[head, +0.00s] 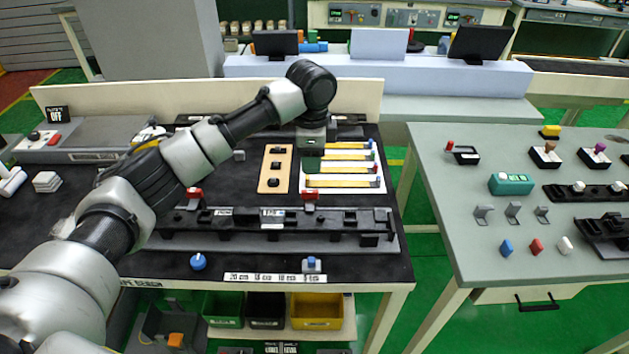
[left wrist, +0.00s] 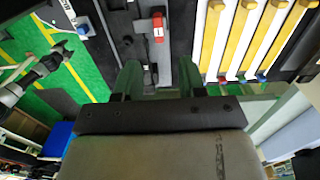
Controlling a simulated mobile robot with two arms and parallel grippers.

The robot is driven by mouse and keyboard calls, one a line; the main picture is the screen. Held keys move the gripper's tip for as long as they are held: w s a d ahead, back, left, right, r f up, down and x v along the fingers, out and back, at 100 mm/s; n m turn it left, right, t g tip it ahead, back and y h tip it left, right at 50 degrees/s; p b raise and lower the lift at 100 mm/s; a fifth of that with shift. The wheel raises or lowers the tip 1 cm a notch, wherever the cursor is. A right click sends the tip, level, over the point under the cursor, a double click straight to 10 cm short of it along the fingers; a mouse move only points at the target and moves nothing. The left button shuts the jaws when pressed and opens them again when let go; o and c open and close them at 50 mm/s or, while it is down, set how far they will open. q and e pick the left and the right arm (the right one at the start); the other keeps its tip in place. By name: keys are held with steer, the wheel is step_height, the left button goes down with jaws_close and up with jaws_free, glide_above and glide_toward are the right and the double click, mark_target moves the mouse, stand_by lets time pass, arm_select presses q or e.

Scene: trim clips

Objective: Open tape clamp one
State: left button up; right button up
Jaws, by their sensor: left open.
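Two red-handled clamps stand at the back edge of a long black fixture (head: 235,222): a left red clamp (head: 194,193) and a right red clamp (head: 310,194). I cannot read which is number one. My left gripper (head: 312,150) hangs over the bench behind the right red clamp, beside the yellow strips. In the left wrist view its fingers (left wrist: 160,80) are apart and empty, and the right red clamp (left wrist: 157,25) shows beyond them, not touched. A grey arm with a dark end (left wrist: 45,68) at the left of that view appears to be my right one; its jaws are unclear.
Yellow strips (head: 340,182) on a white board and a wooden panel (head: 274,168) with black switches lie behind the fixture. A blue knob (head: 198,262) and a blue-topped part (head: 311,264) sit in front. A grey table (head: 450,210) stands to the right across a gap.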

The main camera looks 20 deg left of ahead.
mark_target(311, 191)
arm_select(q)
steer(key=f, duration=0.1)
steer(key=s+f, duration=0.1)
steer(key=f, duration=0.1)
steer(key=shift+w+f+p, duration=0.25)
steer(key=shift+f+p, duration=0.1)
steer(key=shift+f, duration=0.7)
steer(key=f, duration=0.3)
steer(key=shift+w+f, duration=0.2)
steer(key=shift+f, duration=0.05)
steer(key=shift+s+f, duration=0.1)
steer(key=shift+f, duration=0.3)
steer(key=shift+c, duration=0.3)
steer(key=c, duration=0.5)
jaws_close()
arm_select(e)
steer(key=s, duration=0.1)
steer(key=s+r, duration=0.1)
steer(key=shift+s+r, duration=0.1)
steer(key=shift+s, duration=0.2)
